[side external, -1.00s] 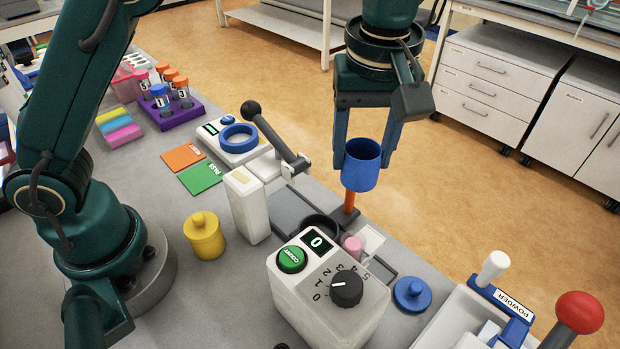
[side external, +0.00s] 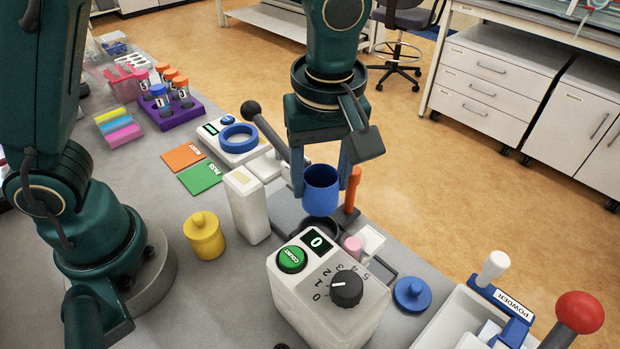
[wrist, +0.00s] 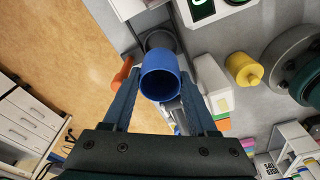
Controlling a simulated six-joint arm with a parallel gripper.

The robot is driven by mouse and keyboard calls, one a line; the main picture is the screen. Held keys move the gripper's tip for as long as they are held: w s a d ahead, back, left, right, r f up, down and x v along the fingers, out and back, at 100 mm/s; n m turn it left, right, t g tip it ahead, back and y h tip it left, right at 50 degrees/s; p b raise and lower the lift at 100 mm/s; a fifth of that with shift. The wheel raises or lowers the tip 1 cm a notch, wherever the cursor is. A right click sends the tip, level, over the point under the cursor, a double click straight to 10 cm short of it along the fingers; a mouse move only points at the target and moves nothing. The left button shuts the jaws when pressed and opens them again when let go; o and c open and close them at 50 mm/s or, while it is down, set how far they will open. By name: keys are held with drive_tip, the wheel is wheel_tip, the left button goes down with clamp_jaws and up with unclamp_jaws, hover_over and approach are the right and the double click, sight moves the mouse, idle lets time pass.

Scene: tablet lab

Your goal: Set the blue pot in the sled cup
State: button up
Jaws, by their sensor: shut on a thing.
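The blue pot (side external: 321,190) is an open-topped cup held upright between the two fingers of my gripper (side external: 322,178). In the wrist view the pot (wrist: 160,84) sits between the fingertips (wrist: 155,90), its open mouth toward the camera. The dark round sled cup (side external: 323,228) is just below the pot in the side view, partly hidden by the pot and the counter box. In the wrist view the cup's dark ring (wrist: 160,40) shows just beyond the pot. The pot appears above the cup; the exact gap is hard to tell.
An orange post (side external: 352,188) stands right beside the gripper. The white counter box (side external: 325,300) with a green button and dial is in front. A white block (side external: 245,204) and a black-knobbed lever (side external: 251,109) stand left. A blue lid (side external: 412,294) lies to the right.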

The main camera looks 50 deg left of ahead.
sight(320, 212)
drive_tip(key=shift+f, duration=3.1)
drive_tip(key=shift+f, duration=0.4)
drive_tip(key=o, duration=1.5)
drive_tip(key=shift+r, duration=4.25)
